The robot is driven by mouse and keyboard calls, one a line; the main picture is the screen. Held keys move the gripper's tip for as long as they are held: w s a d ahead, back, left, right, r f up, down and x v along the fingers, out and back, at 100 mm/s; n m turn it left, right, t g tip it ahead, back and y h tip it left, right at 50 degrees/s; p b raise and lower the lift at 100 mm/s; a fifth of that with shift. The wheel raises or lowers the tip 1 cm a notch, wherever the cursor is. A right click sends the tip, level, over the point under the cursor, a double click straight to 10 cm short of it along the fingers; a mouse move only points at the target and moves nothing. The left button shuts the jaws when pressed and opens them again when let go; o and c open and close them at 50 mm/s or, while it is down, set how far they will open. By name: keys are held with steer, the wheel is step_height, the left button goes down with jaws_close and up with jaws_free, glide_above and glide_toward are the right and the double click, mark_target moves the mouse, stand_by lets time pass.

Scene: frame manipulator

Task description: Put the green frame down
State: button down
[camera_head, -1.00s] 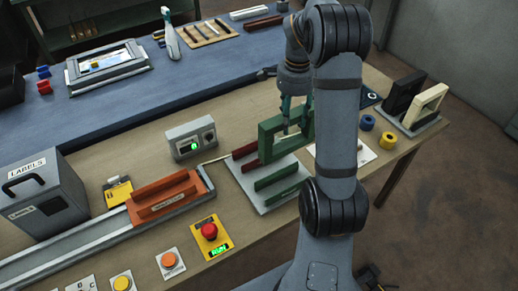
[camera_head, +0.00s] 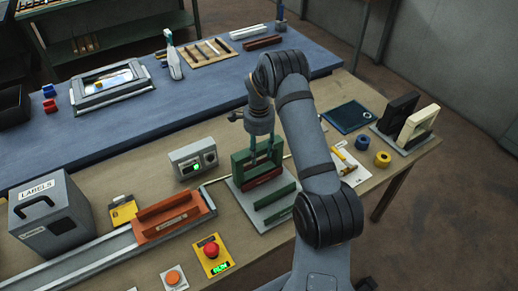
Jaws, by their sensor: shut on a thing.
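The green frame (camera_head: 240,160) stands roughly upright at the back of a light grey rack plate (camera_head: 243,207). My gripper (camera_head: 262,155) points down and is shut on the frame. A dark red slotted holder (camera_head: 262,178) on the plate shows low at the frame, overlapping it in the picture. Two green holders, one in the middle (camera_head: 275,195) and one nearer the front (camera_head: 279,215), are empty. The frame's lower edge is partly hidden, so I cannot tell whether it touches the plate or holder.
To the right are a hammer (camera_head: 345,158), blue and yellow rings, and a rack with black and cream frames (camera_head: 420,122).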

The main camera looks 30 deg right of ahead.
steer(key=shift+f, duration=0.2)
steer(key=shift+f, duration=0.15)
steer(key=c, duration=0.9)
jaws_free()
steer(key=shift+c, duration=0.2)
steer(key=shift+r, duration=0.25)
steer(key=shift+w+r, duration=0.1)
steer(key=shift+r, duration=0.25)
step_height(320, 180, up, 11)
steer(key=b, duration=0.2)
steer(key=shift+f, duration=0.1)
